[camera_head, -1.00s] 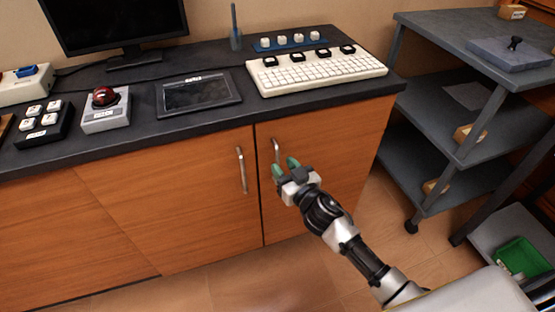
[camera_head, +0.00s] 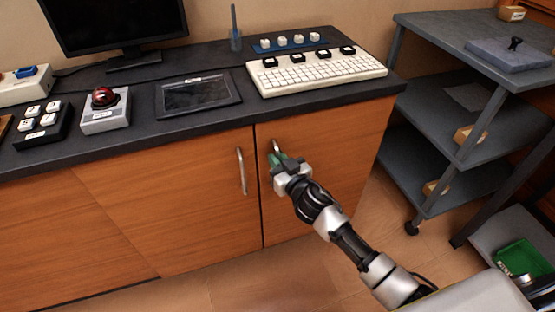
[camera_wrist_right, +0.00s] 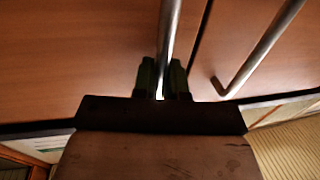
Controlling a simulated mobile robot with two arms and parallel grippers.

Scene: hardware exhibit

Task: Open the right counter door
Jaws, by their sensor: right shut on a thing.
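The right counter door (camera_head: 340,150) is a brown wooden panel under the dark counter top, and it looks closed. Its upright metal handle (camera_head: 275,147) is near the door's left edge, with its lower part hidden behind my gripper. My right gripper (camera_head: 279,161) is at this handle, green fingertips towards the door. In the right wrist view, its two dark green fingers (camera_wrist_right: 162,80) are on either side of the handle bar (camera_wrist_right: 168,40), shut on it. My left gripper is not in view.
The neighbouring left door (camera_head: 180,200) has its own handle (camera_head: 241,171) close by. A grey shelf cart (camera_head: 440,190) stands to the right of the counter. A keyboard (camera_head: 315,73) and a tablet (camera_head: 198,94) lie on the counter. The floor before the doors is clear.

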